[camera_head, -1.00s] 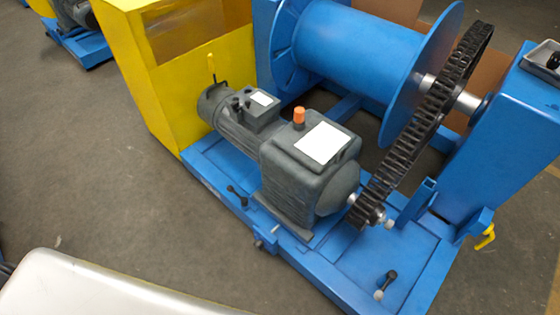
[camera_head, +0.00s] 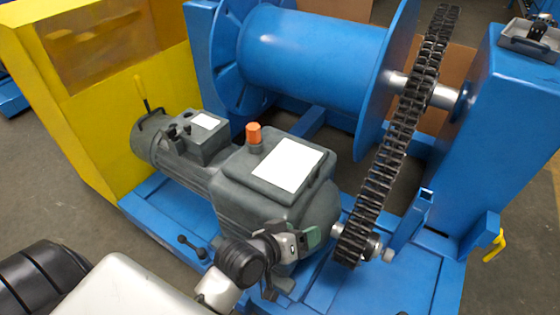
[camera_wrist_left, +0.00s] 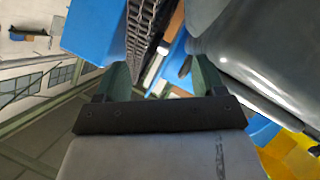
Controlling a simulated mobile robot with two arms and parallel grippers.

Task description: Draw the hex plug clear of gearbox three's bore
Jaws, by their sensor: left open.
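An orange plug (camera_head: 254,132) stands upright in the top of the grey gearbox (camera_head: 270,188), beside a blank white plate; I cannot tell whether it is hex-shaped or which number this gearbox bears. My left gripper (camera_head: 303,240) is in front of the gearbox's near side, lower than the plug and apart from it. In the left wrist view its two green fingers (camera_wrist_left: 163,78) are spread with nothing between them. The grey housing (camera_wrist_left: 262,38) fills the upper right there, and the plug does not show. My right gripper is not in view.
The black chain (camera_head: 385,170) runs up to the right from the gearbox's output side, near my left gripper. A blue drum (camera_head: 315,50) stands behind. A yellow guard (camera_head: 90,110) is at left. A small tray (camera_head: 525,42) sits on the blue pedestal at right.

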